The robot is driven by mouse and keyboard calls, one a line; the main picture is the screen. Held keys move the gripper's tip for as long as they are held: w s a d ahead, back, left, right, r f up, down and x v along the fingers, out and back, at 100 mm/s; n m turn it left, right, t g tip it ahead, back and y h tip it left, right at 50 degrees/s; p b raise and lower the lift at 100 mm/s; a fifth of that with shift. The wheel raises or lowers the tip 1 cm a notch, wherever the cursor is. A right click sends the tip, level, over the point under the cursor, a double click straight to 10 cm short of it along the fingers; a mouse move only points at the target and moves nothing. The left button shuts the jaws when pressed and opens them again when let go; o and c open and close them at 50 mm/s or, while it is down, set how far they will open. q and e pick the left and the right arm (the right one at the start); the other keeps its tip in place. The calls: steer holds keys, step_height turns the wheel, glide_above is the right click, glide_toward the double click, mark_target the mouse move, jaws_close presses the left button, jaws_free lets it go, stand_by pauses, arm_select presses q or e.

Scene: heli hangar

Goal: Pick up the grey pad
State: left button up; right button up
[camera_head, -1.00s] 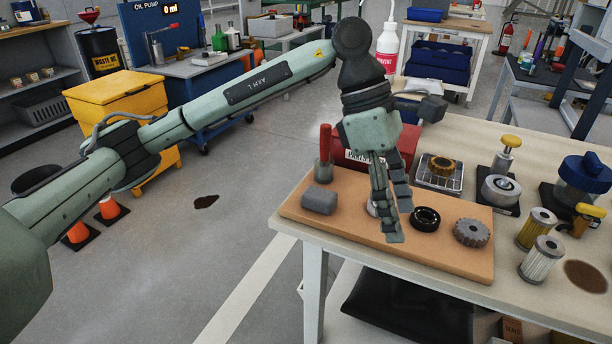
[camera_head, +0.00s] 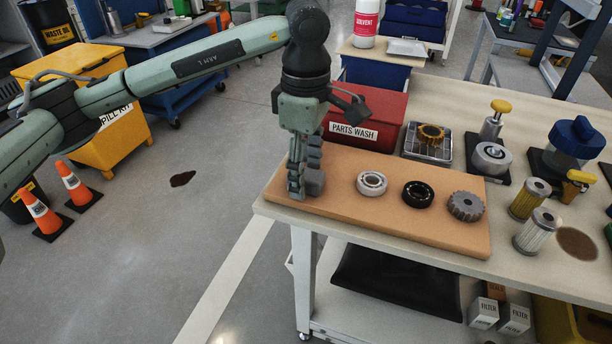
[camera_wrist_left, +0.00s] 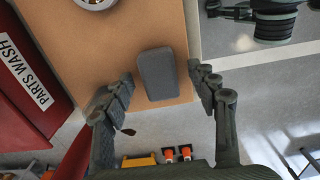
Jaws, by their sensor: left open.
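The grey pad (camera_head: 315,182) lies at the left end of the tan board (camera_head: 334,208) on the workbench. In the head view my left gripper (camera_head: 305,188) is over that end of the board and hides part of the pad. In the left wrist view the pad (camera_wrist_left: 156,74) shows whole, between the two spread fingers of my left gripper (camera_wrist_left: 160,88). The gripper is open and the pad is not clamped.
A white bearing (camera_head: 371,184), a black bearing (camera_head: 418,194) and a gear (camera_head: 466,206) lie along the board. The red parts wash box (camera_head: 372,112) stands behind it. Filters (camera_head: 530,198) stand to the right.

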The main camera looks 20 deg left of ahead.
mark_target(307, 173)
arm_select(q)
steer(key=shift+f, duration=0.3)
steer(key=c, duration=1)
steer(key=shift+c, duration=0.2)
steer(key=shift+r, duration=0.1)
